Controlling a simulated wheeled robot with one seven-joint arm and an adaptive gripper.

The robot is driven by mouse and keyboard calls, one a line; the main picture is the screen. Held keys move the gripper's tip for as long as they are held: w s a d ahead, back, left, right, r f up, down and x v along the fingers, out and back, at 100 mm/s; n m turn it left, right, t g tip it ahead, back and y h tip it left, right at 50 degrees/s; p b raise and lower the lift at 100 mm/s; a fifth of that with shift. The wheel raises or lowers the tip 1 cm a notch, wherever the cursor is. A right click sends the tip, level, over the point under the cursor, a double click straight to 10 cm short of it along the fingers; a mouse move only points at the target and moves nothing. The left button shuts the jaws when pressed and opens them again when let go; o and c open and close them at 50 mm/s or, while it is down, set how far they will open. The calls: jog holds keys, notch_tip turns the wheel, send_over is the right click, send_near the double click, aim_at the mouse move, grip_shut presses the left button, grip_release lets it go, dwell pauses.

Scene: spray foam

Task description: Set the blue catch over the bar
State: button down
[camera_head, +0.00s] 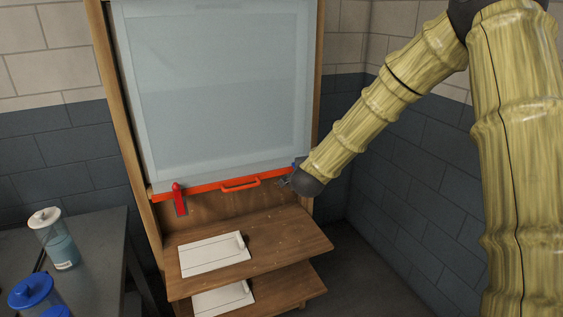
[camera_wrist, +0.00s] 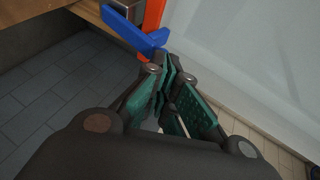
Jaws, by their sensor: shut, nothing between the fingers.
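The orange-red bar (camera_head: 215,187) runs along the bottom edge of a translucent panel and has a handle in its middle. It also shows at the top of the wrist view (camera_wrist: 153,17). The blue catch (camera_wrist: 135,36) is close in front of my fingertips, beside the bar at its right end. In the head view only a small bit of the blue catch (camera_head: 296,164) shows behind my arm. My gripper (camera_wrist: 166,62) is shut and empty, its tips right by the catch's near end; I cannot tell whether they touch. The gripper also shows in the head view (camera_head: 284,182).
A red catch (camera_head: 178,197) is at the bar's left end. The panel (camera_head: 220,85) sits in a wooden frame. Below are wooden shelves (camera_head: 290,240) with white boards (camera_head: 213,255). A grey table (camera_head: 100,240) with lidded containers stands at left. A brick wall is at right.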

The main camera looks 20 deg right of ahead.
jog(key=shift+d, duration=0.1)
jog(key=shift+w+r, duration=0.1)
jog(key=shift+r, duration=0.7)
jog(key=b+v, duration=0.2)
jog(key=v, duration=1.2)
jog(key=shift+f, duration=0.2)
